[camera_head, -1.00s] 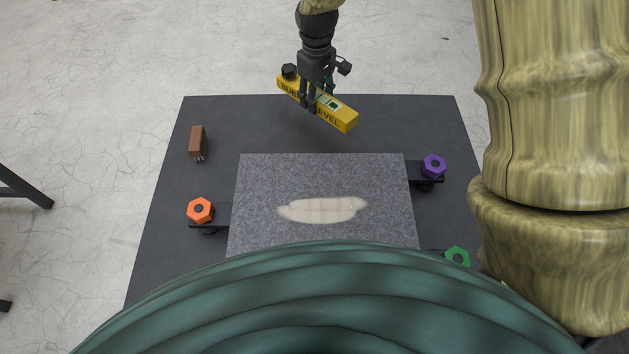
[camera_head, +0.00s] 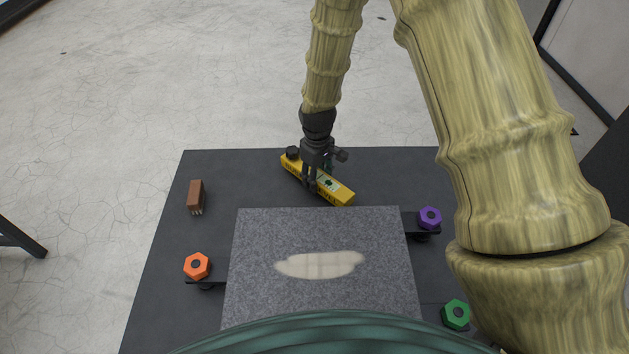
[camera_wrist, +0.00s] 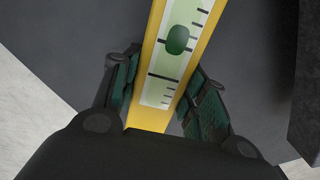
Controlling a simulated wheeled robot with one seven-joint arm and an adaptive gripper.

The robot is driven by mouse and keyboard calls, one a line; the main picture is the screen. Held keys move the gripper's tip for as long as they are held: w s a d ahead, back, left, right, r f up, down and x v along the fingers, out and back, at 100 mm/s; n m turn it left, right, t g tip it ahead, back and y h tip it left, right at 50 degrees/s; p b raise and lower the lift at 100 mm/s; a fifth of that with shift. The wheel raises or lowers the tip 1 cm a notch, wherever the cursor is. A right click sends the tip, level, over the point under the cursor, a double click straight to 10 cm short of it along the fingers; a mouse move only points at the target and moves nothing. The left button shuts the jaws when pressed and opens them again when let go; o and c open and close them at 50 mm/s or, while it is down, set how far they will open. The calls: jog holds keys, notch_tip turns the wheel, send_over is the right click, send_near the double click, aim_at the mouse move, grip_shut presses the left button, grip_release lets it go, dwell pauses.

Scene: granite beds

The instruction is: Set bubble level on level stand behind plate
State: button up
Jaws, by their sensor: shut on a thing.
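The yellow bubble level (camera_head: 335,190) is behind the granite plate, lying diagonally, with its far left end towards the back and its right end near the plate's back edge. My gripper (camera_head: 311,186) is shut on it around its middle. In the wrist view the level (camera_wrist: 158,115) runs between the two fingers, and its green vial with a dark bubble shows. The grey granite plate (camera_head: 325,230) lies on the dark table with a pale patch on top. I cannot make out a level stand; the gripper and level may hide it. Whether the level touches the surface below is unclear.
The dark table (camera_head: 230,175) has bare room at the back left and back right. A brown brush-like block (camera_head: 196,196) lies at the left. An orange hexagonal knob (camera_head: 197,266), a purple one (camera_head: 430,217) and a green one (camera_head: 456,313) stand beside the plate.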

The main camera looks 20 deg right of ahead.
jog(key=shift+f, duration=1.05)
jog(key=o, duration=1.3)
jog(key=shift+r, duration=0.1)
jog(key=shift+r+b, duration=0.75)
jog(key=shift+r, duration=5.15)
